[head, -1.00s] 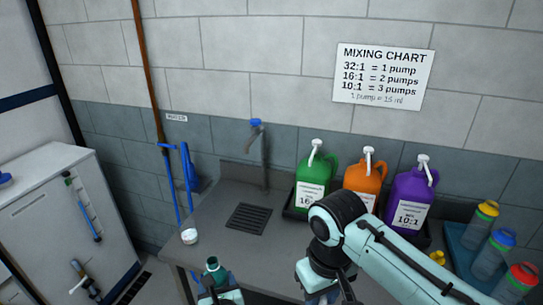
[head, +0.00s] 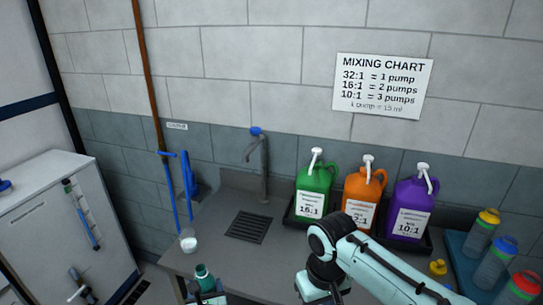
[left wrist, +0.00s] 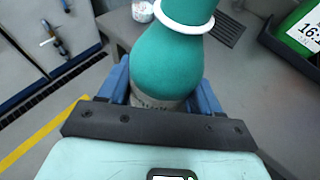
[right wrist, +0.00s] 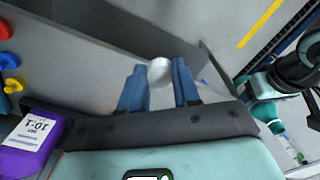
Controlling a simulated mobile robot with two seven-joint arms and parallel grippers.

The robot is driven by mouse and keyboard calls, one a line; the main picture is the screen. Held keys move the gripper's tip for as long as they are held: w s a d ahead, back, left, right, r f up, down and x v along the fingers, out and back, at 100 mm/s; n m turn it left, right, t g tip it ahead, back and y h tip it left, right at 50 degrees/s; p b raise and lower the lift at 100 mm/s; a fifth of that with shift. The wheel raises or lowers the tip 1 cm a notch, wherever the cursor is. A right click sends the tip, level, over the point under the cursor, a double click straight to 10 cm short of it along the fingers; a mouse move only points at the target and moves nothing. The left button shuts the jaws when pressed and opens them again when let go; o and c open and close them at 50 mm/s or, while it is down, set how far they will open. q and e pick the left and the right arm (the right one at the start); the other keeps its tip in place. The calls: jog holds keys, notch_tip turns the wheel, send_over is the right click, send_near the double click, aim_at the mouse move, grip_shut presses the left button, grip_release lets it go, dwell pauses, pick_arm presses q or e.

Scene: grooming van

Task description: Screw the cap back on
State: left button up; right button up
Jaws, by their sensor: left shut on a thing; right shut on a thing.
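A teal bottle (left wrist: 172,55) with a white ring at its neck (left wrist: 185,20) stands between the fingers of my left gripper (left wrist: 160,92), which is shut on it. Its top runs out of the left wrist view. The bottle's upper part shows at the bottom edge of the head view (head: 204,275). My right gripper (right wrist: 159,88) is shut on a small round whitish piece (right wrist: 159,71), which looks like the cap. The right fingers are below the head view, so the gap between cap and bottle cannot be told.
A grey counter (head: 210,220) has a drain grate (head: 248,226) and a tap (head: 263,165). Green (head: 312,190), orange (head: 362,195) and purple (head: 410,205) pump jugs stand behind, with capped bottles (head: 492,265) at right.

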jog(key=w+d+f+m, duration=0.1)
jog(key=d+f, duration=0.1)
jog(key=f, duration=0.6)
jog(key=w+d+f+m, duration=0.1)
jog(key=w+d+f, duration=0.1)
jog(key=f, duration=0.6)
jog(key=w+d+f+m, duration=0.1)
jog(key=d+f, duration=0.3)
jog(key=f, duration=0.4)
jog(key=shift+w+f+m, duration=0.35)
jog(key=shift+w+m, duration=0.05)
jog(key=shift+w, duration=0.35)
pick_arm(q)
jog(key=s+d+r+m+h, duration=0.2)
jog(key=s+d+m+h, duration=0.1)
jog(key=d, duration=0.6)
jog(key=shift+s+d+m+t+h, duration=0.4)
jog(key=shift+m+h, duration=0.4)
jog(key=shift+h, duration=0.4)
jog(key=w+a+n+y, duration=0.1)
jog(key=a, duration=0.2)
jog(key=w+a+f+n+y, duration=0.1)
jog(key=a+n+y, duration=0.1)
jog(key=a, duration=0.1)
jog(key=w+a+f+n+y, duration=0.1)
jog(key=w+a+y, duration=0.1)
jog(key=a, duration=0.1)
jog(key=shift+a+n+g, duration=0.3)
jog(key=shift+a, duration=0.1)
